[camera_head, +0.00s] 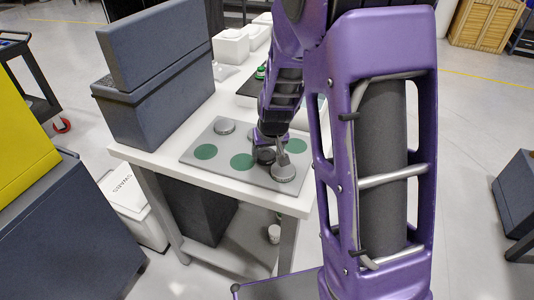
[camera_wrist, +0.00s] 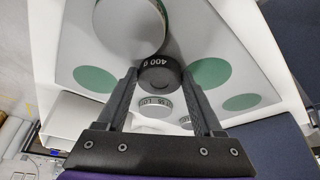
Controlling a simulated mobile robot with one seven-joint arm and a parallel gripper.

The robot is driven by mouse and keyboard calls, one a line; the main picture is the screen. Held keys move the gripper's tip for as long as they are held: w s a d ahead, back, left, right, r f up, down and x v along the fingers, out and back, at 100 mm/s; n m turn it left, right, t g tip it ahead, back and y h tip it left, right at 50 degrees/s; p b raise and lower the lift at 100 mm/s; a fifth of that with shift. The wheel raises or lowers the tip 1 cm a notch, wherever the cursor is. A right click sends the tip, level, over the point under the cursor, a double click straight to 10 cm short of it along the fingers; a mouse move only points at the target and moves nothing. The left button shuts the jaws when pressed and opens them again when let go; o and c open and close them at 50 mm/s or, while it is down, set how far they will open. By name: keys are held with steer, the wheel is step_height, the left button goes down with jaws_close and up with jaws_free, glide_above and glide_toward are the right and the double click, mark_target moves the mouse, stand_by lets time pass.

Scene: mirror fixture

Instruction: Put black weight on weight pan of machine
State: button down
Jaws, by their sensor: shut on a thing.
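The black weight (camera_head: 265,155), marked "400 g" in the wrist view (camera_wrist: 158,76), is between the fingertips of my gripper (camera_wrist: 160,80). My gripper, also in the head view (camera_head: 274,150), is shut on it over the grey board (camera_head: 202,168). A silver round disc (camera_head: 284,173) is just in front of the weight at the board's front right; I cannot tell whether it is a pan or a weight. No machine or weight pan is clearly identifiable.
The board has several green circles (camera_head: 205,152). A silver weight (camera_head: 225,127) sits at its back left. A tall grey-blue box (camera_head: 155,95) stands left on the white table (camera_head: 129,153). White containers (camera_head: 231,46) and a dark surface (camera_head: 248,88) lie behind.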

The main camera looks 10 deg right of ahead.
steer(key=shift+f, duration=0.1)
steer(key=shift+c, duration=0.2)
jaws_free()
